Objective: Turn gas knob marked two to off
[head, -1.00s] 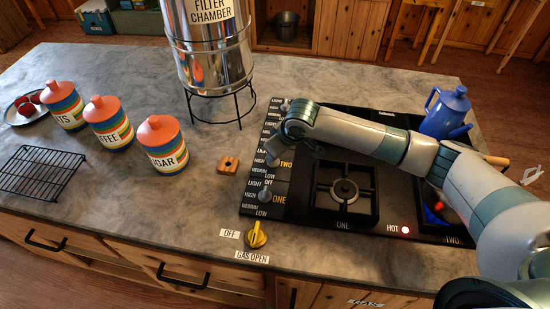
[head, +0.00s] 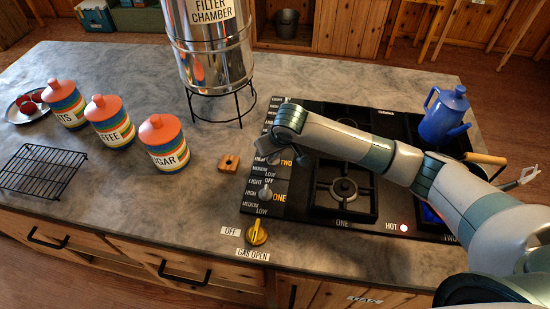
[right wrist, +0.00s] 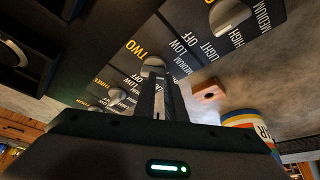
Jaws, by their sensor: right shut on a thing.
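The gas knob marked two (right wrist: 153,66) is a grey knob on the black control strip, beside the yellow word TWO. My right gripper (right wrist: 158,92) reaches down over the strip and is shut on this knob. In the head view my right gripper (head: 267,156) and wrist mostly hide the knob, so its exact pointer position cannot be told. Blue flame (head: 430,213) shows at the burner marked two, at the cooktop's right, partly behind my arm.
Knob one (head: 265,192) sits nearer the front edge; knob three (right wrist: 116,96) is on the other side. A yellow gas valve (head: 257,234), a wooden block (head: 229,163), a steel filter chamber (head: 208,45) and a blue pot (head: 444,115) stand around. Burner one (head: 343,190) shows no flame.

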